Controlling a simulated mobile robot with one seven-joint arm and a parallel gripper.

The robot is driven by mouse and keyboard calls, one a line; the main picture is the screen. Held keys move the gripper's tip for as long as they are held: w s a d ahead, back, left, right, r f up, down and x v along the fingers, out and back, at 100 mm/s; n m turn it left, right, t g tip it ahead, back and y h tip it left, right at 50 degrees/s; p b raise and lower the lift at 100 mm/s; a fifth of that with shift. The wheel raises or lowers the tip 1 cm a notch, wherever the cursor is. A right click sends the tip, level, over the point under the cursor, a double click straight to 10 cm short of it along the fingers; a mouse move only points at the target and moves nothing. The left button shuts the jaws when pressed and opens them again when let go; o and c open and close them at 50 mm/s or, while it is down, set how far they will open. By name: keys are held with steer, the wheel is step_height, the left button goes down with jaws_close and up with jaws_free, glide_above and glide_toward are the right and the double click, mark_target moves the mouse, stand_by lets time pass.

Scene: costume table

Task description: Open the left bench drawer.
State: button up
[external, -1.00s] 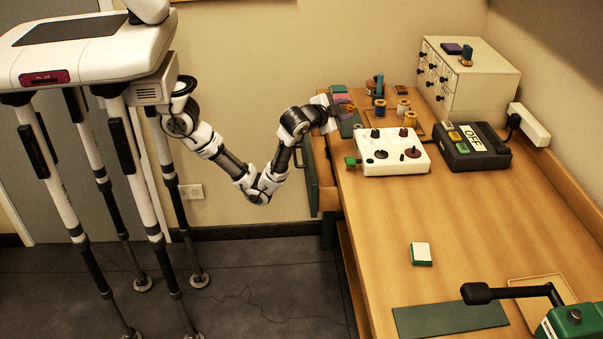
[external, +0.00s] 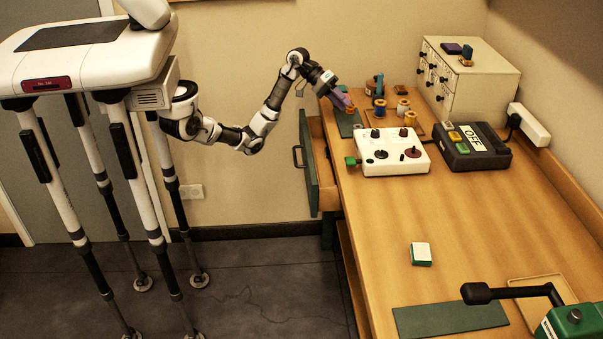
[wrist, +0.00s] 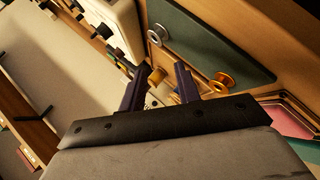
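The left bench drawer (external: 309,165) has a dark green front with a dark handle (external: 297,157). Its front stands out from the left side of the bench, with a gap and wooden drawer side between, so the drawer is pulled out. My gripper (external: 348,107) is away from the handle, above the bench's back left corner near the thread spools. In the wrist view, its two dark fingers (wrist: 160,90) are apart. A gold spool shows between or beyond them; I see no grip on it.
A white control box (external: 393,152), a black switch box marked OFF (external: 467,146) and a small drawer cabinet (external: 490,85) stand on the bench (external: 480,220). Several spools stand on the bench near my gripper. The middle of the bench is mostly clear.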

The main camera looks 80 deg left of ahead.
steer(key=s+a+r+n+g+h, duration=0.2)
steer(key=s+a+r+h, duration=0.25)
steer(key=s, duration=0.55)
steer(key=s+a+r+n+g+h, duration=0.2)
steer(key=s+a+r+h, duration=0.25)
steer(key=s, duration=0.65)
step_height(320, 180, down, 26)
steer(key=r, duration=0.1)
steer(key=w+f+p+x, duration=0.1)
steer(key=p+x, duration=0.2)
steer(key=x, duration=0.9)
steer(key=shift+t+y, duration=0.3)
steer(key=shift+y, duration=0.1)
steer(key=shift+c, duration=0.4)
jaws_close()
